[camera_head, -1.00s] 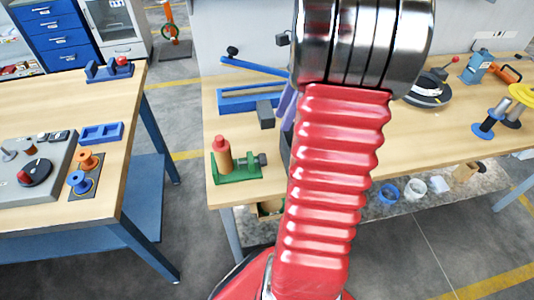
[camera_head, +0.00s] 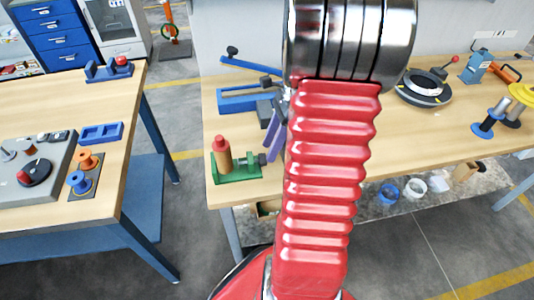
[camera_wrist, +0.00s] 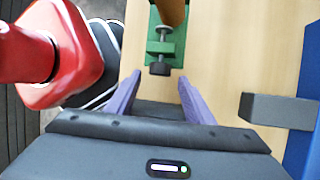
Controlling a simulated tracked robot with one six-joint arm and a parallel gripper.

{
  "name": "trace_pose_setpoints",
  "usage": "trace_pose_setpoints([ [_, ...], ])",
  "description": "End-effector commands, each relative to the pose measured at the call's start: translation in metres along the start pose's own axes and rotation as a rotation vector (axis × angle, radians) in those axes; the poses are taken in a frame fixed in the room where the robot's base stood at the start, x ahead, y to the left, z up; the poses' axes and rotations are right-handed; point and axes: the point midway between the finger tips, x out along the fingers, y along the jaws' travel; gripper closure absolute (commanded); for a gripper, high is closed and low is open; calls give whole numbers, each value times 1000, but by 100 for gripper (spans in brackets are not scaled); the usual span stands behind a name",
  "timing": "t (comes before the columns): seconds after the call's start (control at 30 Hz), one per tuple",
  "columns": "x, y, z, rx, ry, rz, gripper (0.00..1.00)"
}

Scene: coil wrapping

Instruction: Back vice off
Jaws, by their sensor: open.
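A green vice (camera_head: 240,172) stands on the workbench, around the lower part of an upright brown cylinder with a red top (camera_head: 222,152). Its dark screw knob (camera_head: 262,159) faces right, toward my gripper. In the wrist view the green vice (camera_wrist: 166,47) is at the top and the knob (camera_wrist: 160,68) lies in line with the gap between my fingers. My gripper (camera_wrist: 160,76) is open, with purple fingers apart on either side of that line. In the head view the gripper (camera_head: 274,132) is just right of the knob, partly hidden by my arm. Contact cannot be told.
A blue fixture (camera_head: 247,100) with a dark block (camera_head: 266,112) stands close behind the gripper; the block (camera_wrist: 275,110) is at the right of the wrist view. A black ring (camera_head: 424,88) and spools (camera_head: 490,120) are farther right. Bare benchtop lies around the vice.

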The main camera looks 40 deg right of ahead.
Motion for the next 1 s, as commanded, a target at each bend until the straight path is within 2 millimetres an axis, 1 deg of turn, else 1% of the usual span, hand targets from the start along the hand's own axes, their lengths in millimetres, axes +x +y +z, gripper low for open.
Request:
trace_pose_setpoints([
  [0.03, 8, 1, 0, 0, 0, 4, 52],
  [0.1, 18, 1, 0, -1, 0, 4, 52],
  [0.23, 29, 0, 0, -1, 0, 3, 52],
  [0.37, 34, 0, 0, -1, 0, 1, 52],
  [0.6, 34, 0, 0, 0, 0, 0, 52],
  [0.67, 34, 0, 0, 0, 0, 0, 56],
  [1.0, 34, 0, 0, 0, 0, 0, 80],
])
